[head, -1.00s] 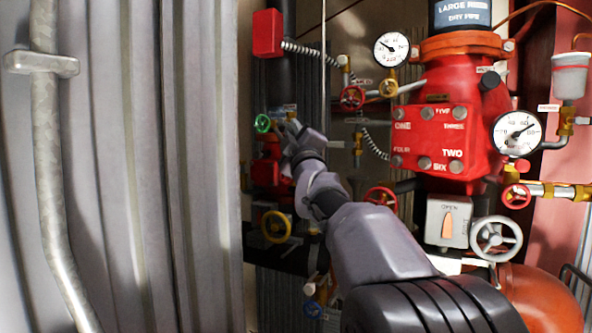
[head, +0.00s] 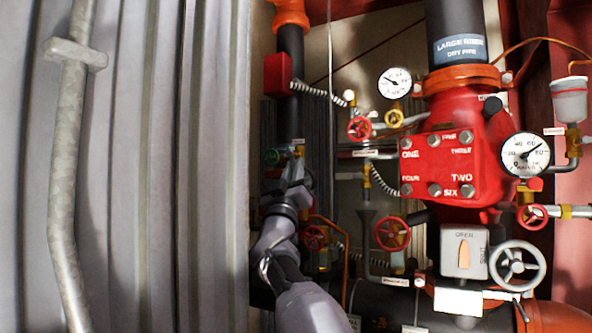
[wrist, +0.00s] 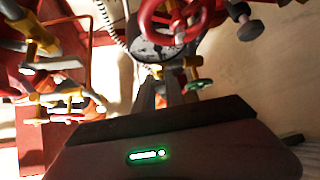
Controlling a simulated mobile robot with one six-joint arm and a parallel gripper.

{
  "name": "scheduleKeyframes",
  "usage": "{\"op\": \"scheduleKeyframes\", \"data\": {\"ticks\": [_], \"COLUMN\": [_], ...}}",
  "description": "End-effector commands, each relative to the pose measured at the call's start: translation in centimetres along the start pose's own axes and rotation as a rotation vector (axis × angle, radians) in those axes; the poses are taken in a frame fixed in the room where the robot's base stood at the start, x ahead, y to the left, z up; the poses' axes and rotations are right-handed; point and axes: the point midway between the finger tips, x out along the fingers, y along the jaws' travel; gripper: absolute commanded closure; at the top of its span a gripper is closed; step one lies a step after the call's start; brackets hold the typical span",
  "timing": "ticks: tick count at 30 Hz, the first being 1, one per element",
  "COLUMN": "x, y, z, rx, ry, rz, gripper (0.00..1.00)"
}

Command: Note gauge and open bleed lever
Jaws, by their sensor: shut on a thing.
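A large red dry-pipe valve (head: 440,165) stands at right of centre in the head view. A round white gauge (head: 526,155) sits at its right, its needle pointing to the upper right. A smaller gauge (head: 395,83) is at its upper left, its needle pointing to the upper left. My gripper (head: 294,170) reaches up to a small brass valve (head: 299,151) by the dark pipe, left of the red valve. In the wrist view its fingers (wrist: 174,92) are close together near brass fittings (wrist: 190,63) and a green handwheel (wrist: 198,84). The gripper is shut on what appears to be the bleed lever, mostly hidden.
A corrugated grey wall (head: 170,170) with a conduit (head: 68,180) closes off the left. Red handwheels (head: 393,233), a grey lever box (head: 464,251) and a grey handwheel (head: 517,267) crowd the right. A red box (head: 277,77) hangs above my arm.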

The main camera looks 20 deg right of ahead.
Motion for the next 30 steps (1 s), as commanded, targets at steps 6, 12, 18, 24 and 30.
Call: {"op": "scheduleKeyframes", "data": {"ticks": [6, 12, 18, 24, 30], "x": [0.20, 0.21, 0.20, 0.11, 0.07], "y": [0.36, 0.37, 0.34, 0.16, 0.08], "z": [-0.69, -0.71, -0.66, -0.38, -0.24], "rx": [0.013, 0.012, 0.012, 0.011, 0.011], "ry": [0.011, 0.011, 0.010, 0.006, 0.004], "rz": [0.019, 0.019, 0.018, 0.015, 0.014], "gripper": [1.00, 1.00, 0.68, 0.64, 0.64]}}
